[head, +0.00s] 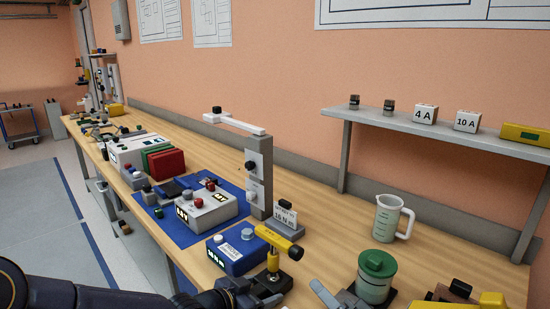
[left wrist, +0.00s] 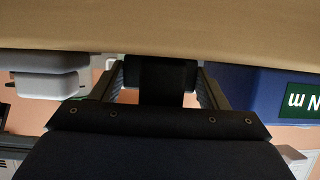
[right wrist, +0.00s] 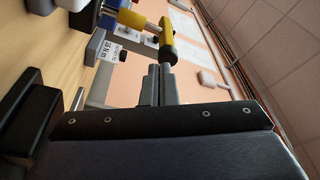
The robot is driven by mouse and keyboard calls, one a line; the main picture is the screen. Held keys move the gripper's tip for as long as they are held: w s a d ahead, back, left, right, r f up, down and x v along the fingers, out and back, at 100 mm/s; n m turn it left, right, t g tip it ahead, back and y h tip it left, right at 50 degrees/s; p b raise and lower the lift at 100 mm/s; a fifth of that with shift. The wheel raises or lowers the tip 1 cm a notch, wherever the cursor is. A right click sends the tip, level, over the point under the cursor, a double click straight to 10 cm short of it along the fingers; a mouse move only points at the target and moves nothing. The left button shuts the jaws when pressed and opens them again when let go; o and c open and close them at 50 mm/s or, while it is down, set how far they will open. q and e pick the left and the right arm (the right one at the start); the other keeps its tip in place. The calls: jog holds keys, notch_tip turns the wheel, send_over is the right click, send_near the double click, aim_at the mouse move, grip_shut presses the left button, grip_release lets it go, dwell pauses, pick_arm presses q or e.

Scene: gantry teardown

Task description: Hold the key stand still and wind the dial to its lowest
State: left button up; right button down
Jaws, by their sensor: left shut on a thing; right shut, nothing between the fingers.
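The key stand (head: 272,282) is a dark base with a yellow post carrying a yellow key (head: 272,237) lying across its top. The key's black end knob (head: 296,253), seemingly the dial, also shows in the right wrist view (right wrist: 168,54). My left gripper (head: 248,292) is shut on a dark block of the stand, seen between its fingers in the left wrist view (left wrist: 162,80). My right gripper (head: 318,290) is shut and empty. In the right wrist view its fingertips (right wrist: 160,72) are close below the black knob; contact cannot be told.
A blue box (head: 237,252) with a white knob stands beside the key stand. A card reading 16 N m (head: 285,218) stands behind it. A green-lidded jar (head: 377,275) is near the right gripper, with a clear jug (head: 391,220) behind. Bare wood lies between jug and card.

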aim_at(296, 253)
jog(key=w+a+r, duration=0.1)
jog(key=w+a, duration=0.2)
jog(key=a, duration=0.2)
jog(key=shift+w+r, duration=0.3)
jog(key=shift+r, duration=0.05)
dwell(0.4)
jog(key=shift+w+d+r, duration=0.1)
jog(key=shift+w+d, duration=0.15)
jog(key=shift+d, duration=0.05)
dwell(0.7)
jog(key=shift+w+d+f, duration=0.15)
jog(key=shift+f, duration=0.15)
jog(key=shift+w+d+f, duration=0.15)
jog(key=shift+f, duration=0.15)
dwell(0.3)
jog(key=shift+f, duration=0.1)
